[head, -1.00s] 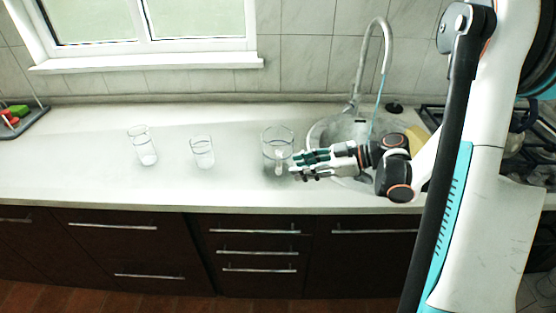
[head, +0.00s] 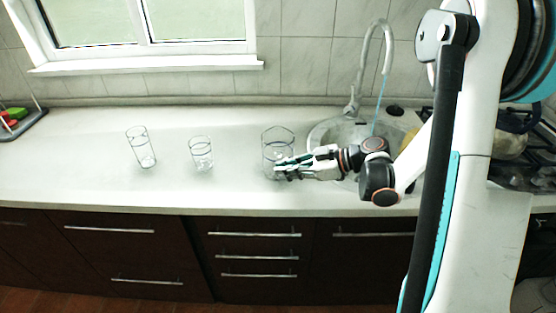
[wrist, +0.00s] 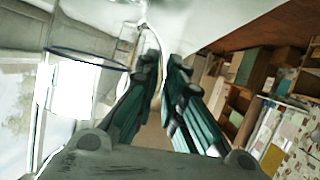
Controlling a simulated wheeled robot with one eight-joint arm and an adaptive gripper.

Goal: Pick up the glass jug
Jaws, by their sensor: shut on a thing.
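The glass jug (head: 277,143) is clear and stands upright on the counter, just left of the sink. My gripper (head: 284,170) is at its lower right side, its fingers pointing left and closed on the jug, apparently at the handle. The contact is small and partly hidden by the fingers in the head view. In the wrist view the jug's dark rim (wrist: 88,57) shows at the left, beside the green-padded fingers (wrist: 160,95).
Two clear glasses stand to the left, a tall one (head: 141,147) and a shorter one (head: 201,153). The sink (head: 330,130) with its tall faucet (head: 361,75) lies behind my gripper. The counter (head: 70,165) is bare at the front left.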

